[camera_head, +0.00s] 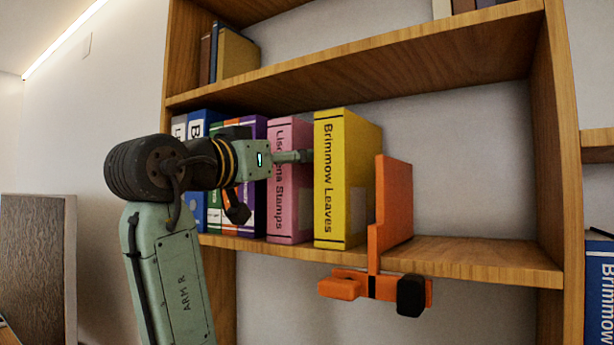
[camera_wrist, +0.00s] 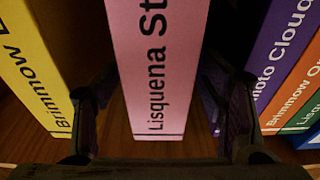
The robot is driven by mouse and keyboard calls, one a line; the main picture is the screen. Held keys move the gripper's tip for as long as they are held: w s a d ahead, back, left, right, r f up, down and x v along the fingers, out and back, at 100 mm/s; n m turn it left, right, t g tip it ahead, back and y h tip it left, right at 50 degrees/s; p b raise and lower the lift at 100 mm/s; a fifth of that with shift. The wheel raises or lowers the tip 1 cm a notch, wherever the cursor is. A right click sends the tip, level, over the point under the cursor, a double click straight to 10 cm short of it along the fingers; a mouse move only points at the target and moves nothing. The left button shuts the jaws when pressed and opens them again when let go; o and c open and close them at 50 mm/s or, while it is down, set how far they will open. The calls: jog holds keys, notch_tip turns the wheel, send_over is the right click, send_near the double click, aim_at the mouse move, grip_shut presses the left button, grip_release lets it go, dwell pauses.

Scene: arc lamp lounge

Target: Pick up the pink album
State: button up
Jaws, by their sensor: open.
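The pink album (camera_head: 287,205), labelled "Lisquena Stamps", stands upright on the middle shelf between a yellow album (camera_head: 345,180) and a purple one (camera_head: 260,205). My gripper (camera_head: 303,156) is in front of the pink album's upper part and hides some of its spine. In the wrist view, the pink spine (camera_wrist: 160,70) fills the middle, between my gripper's two dark fingers (camera_wrist: 162,105). The fingers are open, one on each side of the spine, with visible room beside it. Whether they touch it or how deep they reach is unclear.
The yellow "Brimmow Leaves" album stands close on the pink one's right in the head view. An orange clamp-on bookend (camera_head: 394,200) follows it, then bare shelf (camera_head: 480,258). Blue and other albums (camera_head: 195,130) stand to the left. An upper shelf (camera_head: 370,60) lies above.

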jog(key=p+x, duration=0.2)
jog(key=x, duration=0.3)
jog(key=shift+r+p, duration=0.2)
jog(key=shift+p, duration=0.1)
jog(key=shift+s, duration=0.1)
grip_shut()
dwell(0.4)
